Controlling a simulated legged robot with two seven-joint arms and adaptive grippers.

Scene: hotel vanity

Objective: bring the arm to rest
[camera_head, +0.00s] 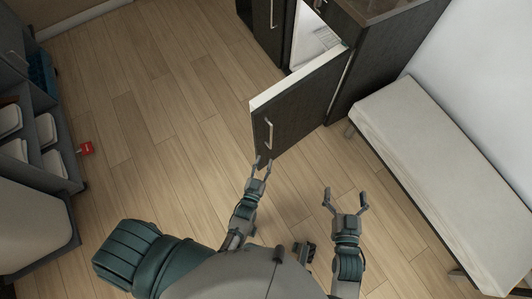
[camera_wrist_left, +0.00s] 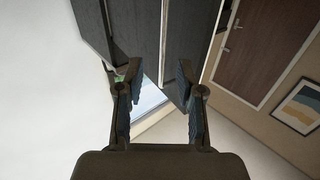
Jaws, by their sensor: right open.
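My left gripper (camera_head: 263,162) is open and empty in the head view, at the lower end of the open dark cabinet door (camera_head: 300,104). Its tips appear close to the door's bottom corner, below the metal handle (camera_head: 269,133); I cannot tell whether they touch it. In the left wrist view the two fingers of this gripper (camera_wrist_left: 160,92) stand apart with nothing between them, and dark panels (camera_wrist_left: 130,30) show beyond. My right gripper (camera_head: 345,198) is open and empty over the wooden floor, to the right of the left one.
A padded bench (camera_head: 450,170) stands to the right. A grey shelf unit (camera_head: 45,130) with folded white items and a red tag (camera_head: 85,149) is at the left. The wooden floor (camera_head: 160,110) between is clear. The wrist view shows a brown door (camera_wrist_left: 262,45) and a framed picture (camera_wrist_left: 300,104).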

